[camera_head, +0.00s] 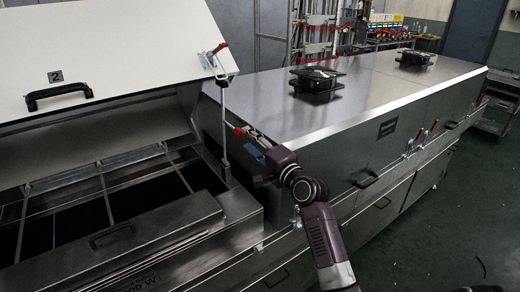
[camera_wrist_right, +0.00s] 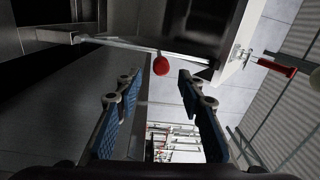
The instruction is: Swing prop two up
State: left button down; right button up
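The lid marked 2 (camera_head: 135,45) stands raised at the left, with a black handle. A thin metal prop (camera_head: 224,118) runs nearly upright between the lid's right edge and the dryer's frame. A red knob (camera_head: 238,131) sits beside it and shows as a round ball (camera_wrist_right: 161,65) at the rod (camera_wrist_right: 130,45) in the right wrist view. My right gripper (camera_head: 250,139) is close to the right of the knob. Its blue-padded fingers (camera_wrist_right: 160,88) are open and empty, with the knob just beyond and between the tips. My left gripper is not in view.
A red-handled latch (camera_head: 217,48) is on the lid's edge; it also shows in the right wrist view (camera_wrist_right: 275,66). The open bay below has metal crossbars (camera_head: 105,195). A closed steel cover (camera_head: 350,95) with black fittings lies right. Green floor (camera_head: 430,225) is free at right.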

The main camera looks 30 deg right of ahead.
jog(key=s, duration=0.5)
jog(key=shift+s+d, duration=0.15)
jog(key=shift+s, duration=0.25)
jog(key=shift+f, duration=0.15)
